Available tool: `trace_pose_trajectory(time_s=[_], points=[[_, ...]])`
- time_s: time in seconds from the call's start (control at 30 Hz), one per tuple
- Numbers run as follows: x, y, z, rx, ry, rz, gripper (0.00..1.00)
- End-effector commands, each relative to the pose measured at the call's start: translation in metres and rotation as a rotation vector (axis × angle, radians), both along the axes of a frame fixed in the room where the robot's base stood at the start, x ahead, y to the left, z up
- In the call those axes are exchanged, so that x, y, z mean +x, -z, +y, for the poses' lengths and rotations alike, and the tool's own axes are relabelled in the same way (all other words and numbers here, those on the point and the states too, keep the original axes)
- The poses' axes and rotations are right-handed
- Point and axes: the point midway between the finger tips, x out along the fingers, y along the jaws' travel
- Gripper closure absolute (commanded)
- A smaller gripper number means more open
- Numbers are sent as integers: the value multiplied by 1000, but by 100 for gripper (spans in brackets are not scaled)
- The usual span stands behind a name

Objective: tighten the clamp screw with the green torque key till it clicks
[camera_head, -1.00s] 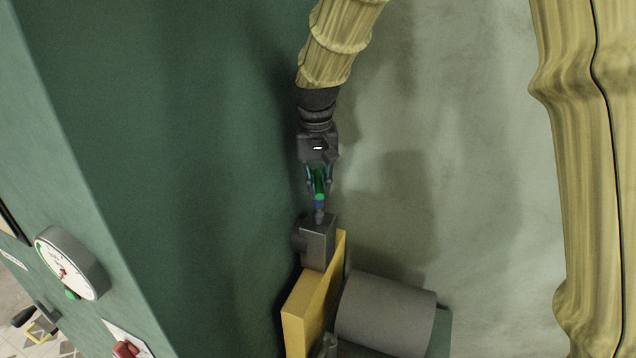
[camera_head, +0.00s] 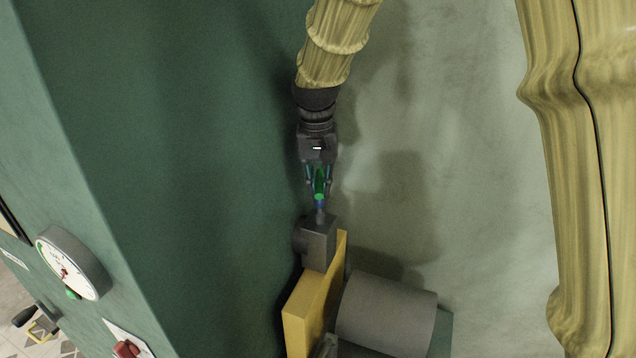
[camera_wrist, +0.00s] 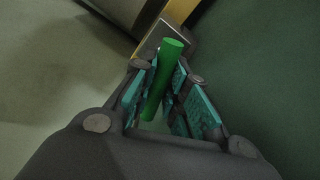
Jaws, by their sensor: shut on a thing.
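The green torque key (camera_head: 319,184) stands between the fingers of my gripper (camera_head: 319,181), which is shut on it. The key's lower end meets the top of a dark grey clamp block (camera_head: 318,244). The clamp screw itself is hidden or too small to tell. In the wrist view the green key (camera_wrist: 163,80) lies slanted between the teal finger pads of my gripper (camera_wrist: 165,95), with the grey block (camera_wrist: 152,42) beyond it.
A yellow board (camera_head: 312,310) stands below the block. A grey cylinder (camera_head: 386,314) lies right of it. A round dial gauge (camera_head: 72,264) and a red knob (camera_head: 126,349) are on the green panel (camera_head: 60,130) at left.

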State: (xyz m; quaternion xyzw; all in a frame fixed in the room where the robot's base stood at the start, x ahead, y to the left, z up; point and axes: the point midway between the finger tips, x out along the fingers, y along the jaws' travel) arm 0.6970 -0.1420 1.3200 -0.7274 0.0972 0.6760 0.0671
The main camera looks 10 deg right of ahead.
Motion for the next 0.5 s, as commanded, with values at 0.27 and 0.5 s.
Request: trace_pose_trajectory(time_s=[0.27,0.5], points=[[0,0,0,0,-9,-1,83],[0,0,0,-1,-8,0,60]])
